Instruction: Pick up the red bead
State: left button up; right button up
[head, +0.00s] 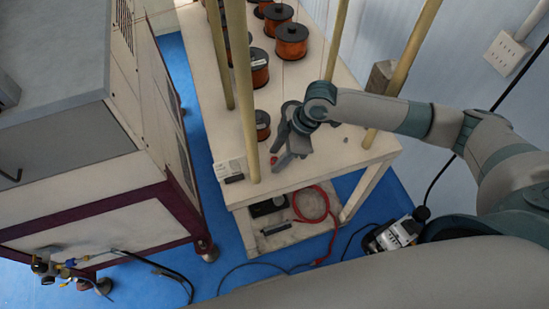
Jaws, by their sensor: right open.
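The small red bead (273,160) lies on the white table (316,168) near its front left edge. My right gripper (287,165) reaches in from the right, pointing down and left. Its jaws are open, with the fingertips just above or beside the bead; I cannot tell whether they touch it. No object shows between the fingers apart from the bead close to them. My left gripper is not in view.
Several copper wire spools (292,41) stand at the back of the table. Upright wooden poles (243,90) rise around it. A small grey piece (345,139) lies right of the gripper. A large machine cabinet (60,130) stands left. A red cable (316,200) lies on the lower shelf.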

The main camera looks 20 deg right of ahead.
dwell(0.4)
grip_shut()
jog(key=shift+r, duration=0.1)
